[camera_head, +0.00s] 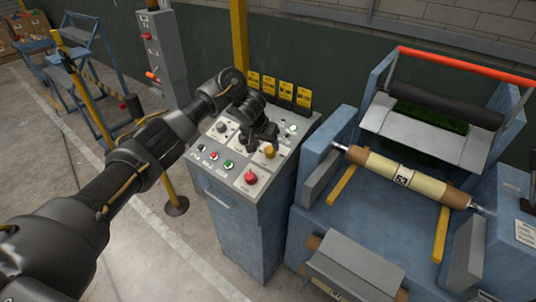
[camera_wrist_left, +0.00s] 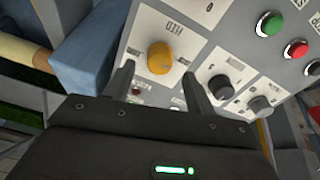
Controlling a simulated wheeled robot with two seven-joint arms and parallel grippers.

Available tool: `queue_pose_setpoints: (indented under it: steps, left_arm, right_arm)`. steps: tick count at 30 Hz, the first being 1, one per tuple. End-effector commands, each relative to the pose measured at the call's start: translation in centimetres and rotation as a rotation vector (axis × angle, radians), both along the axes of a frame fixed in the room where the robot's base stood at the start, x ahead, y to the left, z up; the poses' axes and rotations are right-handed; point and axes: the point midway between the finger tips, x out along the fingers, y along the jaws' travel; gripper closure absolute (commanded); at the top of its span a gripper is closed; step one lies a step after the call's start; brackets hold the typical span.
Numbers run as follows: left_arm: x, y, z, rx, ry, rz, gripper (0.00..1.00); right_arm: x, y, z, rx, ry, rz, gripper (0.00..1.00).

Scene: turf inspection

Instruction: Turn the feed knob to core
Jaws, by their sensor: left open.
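The yellow knob (camera_head: 270,151) sits on the sloped top of the grey control panel (camera_head: 225,167). My left gripper (camera_head: 262,139) is over the panel, close to the knob. In the left wrist view my left gripper (camera_wrist_left: 157,82) is open, one finger towards each side of the knob, with the knob just beyond the fingertips. I cannot tell whether they touch it. My right gripper is not in view.
Dark knobs (camera_wrist_left: 218,87), a green button (camera_wrist_left: 270,24) and a red button (camera_wrist_left: 296,49) are near on the panel. A red mushroom button (camera_head: 251,178) is at the front. Yellow tags (camera_head: 270,85) stand behind. A blue roller machine (camera_head: 330,220) is to the right.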

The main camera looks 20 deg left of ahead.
Motion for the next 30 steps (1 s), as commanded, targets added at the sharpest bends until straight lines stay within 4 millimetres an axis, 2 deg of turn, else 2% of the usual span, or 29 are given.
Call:
queue_pose_setpoints:
  steps: [1, 9, 20, 30]
  left_arm:
    - [0.3, -0.1, -0.5, 0.003, 0.004, 0.001, 0.45]
    - [1.5, -0.5, -3.3, 0.003, -0.001, 0.001, 0.45]
    - [1.7, -0.5, -3.8, 0.003, -0.004, 0.000, 0.45]
    - [1.7, -0.5, -3.8, 0.003, -0.004, 0.000, 0.89]
  right_arm:
    - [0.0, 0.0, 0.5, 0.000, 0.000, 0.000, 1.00]
    - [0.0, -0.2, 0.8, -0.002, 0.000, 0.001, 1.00]
    - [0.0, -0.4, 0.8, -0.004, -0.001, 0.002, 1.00]
    - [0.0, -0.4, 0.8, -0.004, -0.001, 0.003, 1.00]
